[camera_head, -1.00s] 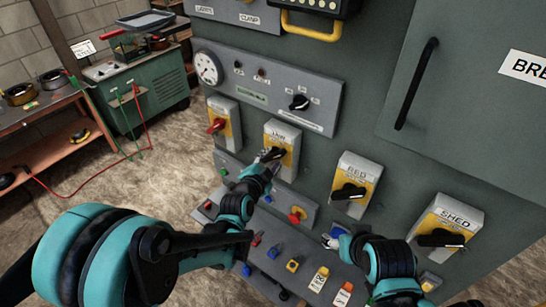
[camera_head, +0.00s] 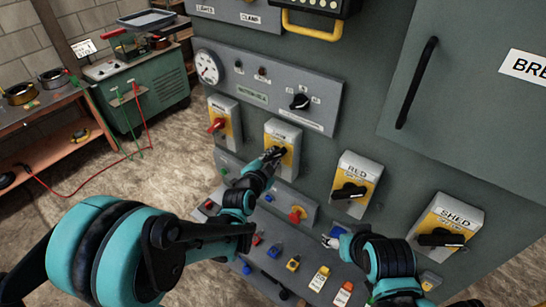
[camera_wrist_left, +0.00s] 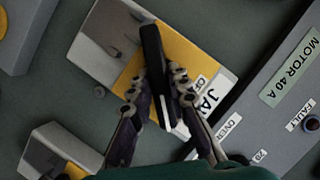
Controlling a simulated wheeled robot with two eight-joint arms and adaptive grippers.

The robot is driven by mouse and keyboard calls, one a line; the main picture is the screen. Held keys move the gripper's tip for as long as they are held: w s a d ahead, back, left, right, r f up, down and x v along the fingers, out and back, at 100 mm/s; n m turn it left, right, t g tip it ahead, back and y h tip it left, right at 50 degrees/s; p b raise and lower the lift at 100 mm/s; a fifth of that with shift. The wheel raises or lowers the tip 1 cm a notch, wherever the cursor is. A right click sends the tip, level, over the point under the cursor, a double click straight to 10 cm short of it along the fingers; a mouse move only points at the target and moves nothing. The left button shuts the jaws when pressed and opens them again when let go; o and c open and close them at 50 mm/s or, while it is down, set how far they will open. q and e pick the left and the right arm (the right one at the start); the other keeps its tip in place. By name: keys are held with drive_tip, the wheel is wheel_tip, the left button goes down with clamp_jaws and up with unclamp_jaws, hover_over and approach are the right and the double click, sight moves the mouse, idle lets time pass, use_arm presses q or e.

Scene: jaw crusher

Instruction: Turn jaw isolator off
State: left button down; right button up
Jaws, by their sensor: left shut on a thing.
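The jaw isolator (camera_head: 285,138) is a grey and yellow box on the green cabinet, and its label reads JAW in the left wrist view (camera_wrist_left: 104,40). Its black handle (camera_wrist_left: 153,58) stands between the fingers of my left gripper (camera_wrist_left: 160,88). My left gripper (camera_head: 272,156) is shut on the handle, and in the head view it hides part of the box front. My right gripper (camera_head: 332,241) is low in front of the cabinet, beside the lower control panel; its finger state is too small to tell.
A red-handled isolator (camera_head: 222,122) is left of the jaw box. Above is a panel with a gauge (camera_head: 208,67) and a rotary switch (camera_head: 299,102). Below, a sloped panel holds several buttons, including a red one (camera_head: 297,214).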

use_arm(q)
drive_tip(key=n+g+h+b, duration=0.1)
drive_tip(key=n, duration=0.2)
drive_tip(key=shift+w+a+g, duration=0.1)
drive_tip(key=shift+a+g, duration=0.05)
drive_tip(key=shift+g, duration=0.25)
drive_tip(key=n+g+h+b, duration=0.1)
drive_tip(key=n, duration=0.2)
drive_tip(key=shift+a+h, duration=0.1)
drive_tip(key=shift+h, duration=0.3)
drive_tip(key=n+g+h+b, duration=0.1)
drive_tip(key=n+h+b, duration=0.1)
drive_tip(key=n, duration=0.1)
drive_tip(key=shift+w+a+f+b, duration=0.1)
drive_tip(key=shift+b, duration=0.25)
drive_tip(key=n+g+h+b, duration=0.1)
drive_tip(key=n+b, duration=0.1)
drive_tip(key=n, duration=0.1)
drive_tip(key=shift+h, duration=0.4)
drive_tip(key=c, duration=1.4)
unclamp_jaws()
drive_tip(key=shift+c, duration=0.2)
